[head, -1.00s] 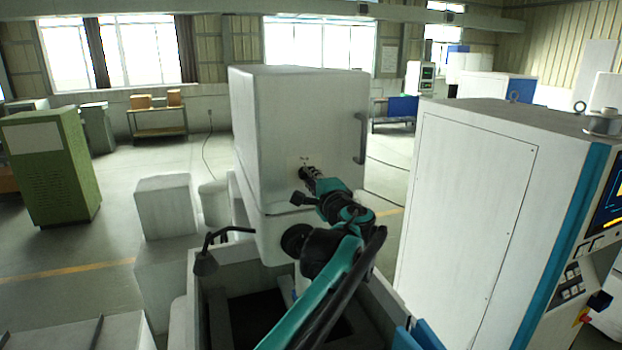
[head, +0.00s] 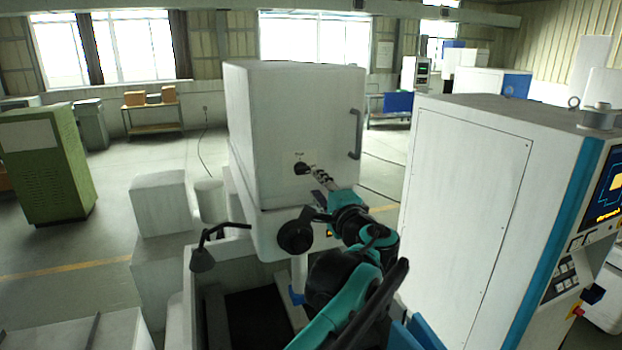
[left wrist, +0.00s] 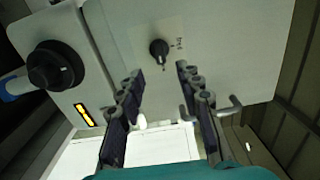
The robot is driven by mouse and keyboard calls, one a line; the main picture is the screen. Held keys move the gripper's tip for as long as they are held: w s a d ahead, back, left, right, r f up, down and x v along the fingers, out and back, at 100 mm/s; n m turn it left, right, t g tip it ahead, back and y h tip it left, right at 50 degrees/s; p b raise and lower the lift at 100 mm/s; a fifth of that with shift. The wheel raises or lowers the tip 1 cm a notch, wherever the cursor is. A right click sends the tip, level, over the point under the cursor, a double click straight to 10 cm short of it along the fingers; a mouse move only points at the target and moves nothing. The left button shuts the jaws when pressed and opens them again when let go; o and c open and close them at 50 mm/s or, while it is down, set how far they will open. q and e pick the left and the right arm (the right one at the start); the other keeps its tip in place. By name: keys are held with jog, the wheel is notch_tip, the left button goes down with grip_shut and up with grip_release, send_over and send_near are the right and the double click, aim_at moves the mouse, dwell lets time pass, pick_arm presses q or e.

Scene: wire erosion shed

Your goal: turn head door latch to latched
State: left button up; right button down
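The head door latch is a small black knob (head: 302,168) on the front of the white machine head (head: 285,110). In the left wrist view the knob (left wrist: 158,48) sits on a pale plate with small marks; I cannot read which setting it points to. My left gripper (head: 320,177) is just in front and to the right of the knob in the head view. In the left wrist view its two dark fingers (left wrist: 163,80) are spread apart, with nothing between them. The knob shows beyond the fingertips, apart from them. My right gripper is not in view.
A black round part (head: 295,237) sits below the head, above an open tank (head: 215,262). A dark bar handle (head: 356,134) is on the head's right side. A lamp (head: 202,260) on a bent arm stands left. A tall white cabinet (head: 465,190) stands close on the right.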

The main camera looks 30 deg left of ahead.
pick_arm(q)
jog(key=shift+v, duration=1.6)
jog(key=s+f+n+g+h+b, duration=0.15)
jog(key=s+f+b, duration=0.3)
jog(key=f, duration=0.65)
jog(key=s+f+n+g+h+b, duration=0.1)
jog(key=s+f+h+b, duration=0.15)
jog(key=f+b, duration=0.65)
jog(key=s+f+n+g+h+b, duration=0.15)
jog(key=s+f, duration=0.25)
jog(key=f, duration=1)
jog(key=s+d+f+n+h+b, duration=0.1)
jog(key=s+d+f+h+b, duration=0.1)
jog(key=f, duration=0.8)
jog(key=s+d+f+n+h+b, duration=0.1)
jog(key=s+d+f+h+b, duration=0.2)
jog(key=s+d+f+b, duration=0.2)
jog(key=s+d+f+n+h+b, duration=0.2)
jog(key=d+f+b, duration=0.3)
jog(key=f, duration=0.9)
jog(key=s+h+b, duration=0.1)
jog(key=b, duration=0.2)
jog(key=shift+s+f+b, duration=0.2)
jog(key=shift+f+b, duration=0.2)
jog(key=shift+d, duration=0.1)
